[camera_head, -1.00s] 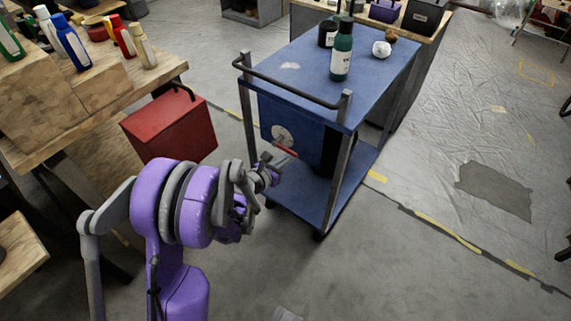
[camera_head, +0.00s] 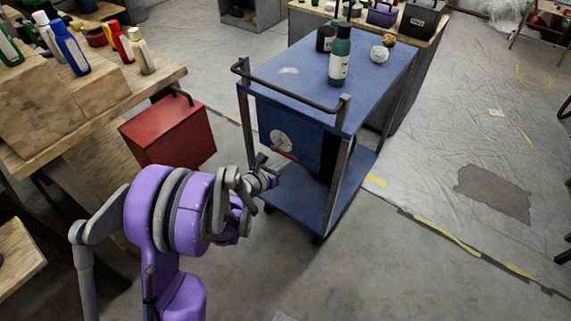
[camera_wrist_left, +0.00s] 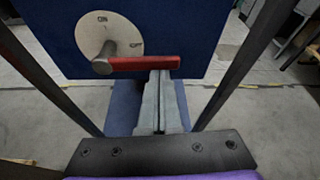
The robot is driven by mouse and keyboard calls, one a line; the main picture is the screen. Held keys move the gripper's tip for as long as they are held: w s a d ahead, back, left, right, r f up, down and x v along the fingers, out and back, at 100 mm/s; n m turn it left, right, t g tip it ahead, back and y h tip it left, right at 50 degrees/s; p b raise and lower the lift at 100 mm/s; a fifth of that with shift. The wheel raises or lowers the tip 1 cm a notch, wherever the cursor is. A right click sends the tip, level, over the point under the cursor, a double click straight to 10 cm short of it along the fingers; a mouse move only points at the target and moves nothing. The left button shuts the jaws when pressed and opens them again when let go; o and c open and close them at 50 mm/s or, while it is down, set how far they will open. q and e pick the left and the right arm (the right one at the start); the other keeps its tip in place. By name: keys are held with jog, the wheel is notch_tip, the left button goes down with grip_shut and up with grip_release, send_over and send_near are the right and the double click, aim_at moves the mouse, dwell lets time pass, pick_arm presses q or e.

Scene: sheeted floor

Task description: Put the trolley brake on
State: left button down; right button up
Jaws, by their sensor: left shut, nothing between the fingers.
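The blue trolley (camera_head: 345,75) stands ahead on the sheeted floor. Its brake is a pale disc (camera_head: 281,139) on the blue front panel, also in the left wrist view (camera_wrist_left: 118,28). The disc has a mark like "ON" at its top and one like "OFF" at its right. A grey hub carries a red lever (camera_wrist_left: 146,63) that points right, nearly level, towards the right-hand mark. My left gripper (camera_head: 273,179) is shut and empty. In the left wrist view its fingertips (camera_wrist_left: 160,76) are just under the lever's outer end; I cannot tell whether they touch. My right gripper is out of view.
A dark green bottle (camera_head: 340,55), a black container (camera_head: 325,38) and small round objects stand on the trolley top. A red box (camera_head: 168,132) and a wooden bench (camera_head: 95,95) with bottles are at left. The floor right of the trolley is open.

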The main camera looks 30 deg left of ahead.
aim_at(283, 153)
pick_arm(q)
jog(key=shift+r, duration=0.1)
notch_tip(283, 153, up, 2)
jog(key=n+h, duration=0.1)
jog(key=n, duration=0.2)
jog(key=shift+a+r+h, duration=0.15)
jog(key=shift+r+h, duration=0.1)
jog(key=shift+h, duration=0.15)
jog(key=r+n, duration=0.1)
jog(key=r+n+h, duration=0.1)
jog(key=n, duration=0.1)
jog(key=shift+a+t, duration=0.3)
jog(key=shift+a, duration=0.1)
jog(key=shift+w+a+r+p, duration=0.1)
jog(key=shift+a+r+p, duration=0.05)
jog(key=shift+a+r, duration=0.4)
jog(key=shift+w+a+r+p, duration=0.1)
jog(key=shift+a+r, duration=0.25)
jog(key=shift+a, duration=0.45)
jog(key=shift+w+a+r+p, duration=0.1)
jog(key=shift+a+r+p, duration=0.05)
jog(key=shift+a+r, duration=0.4)
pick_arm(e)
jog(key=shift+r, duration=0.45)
pick_arm(q)
jog(key=shift+a, duration=0.35)
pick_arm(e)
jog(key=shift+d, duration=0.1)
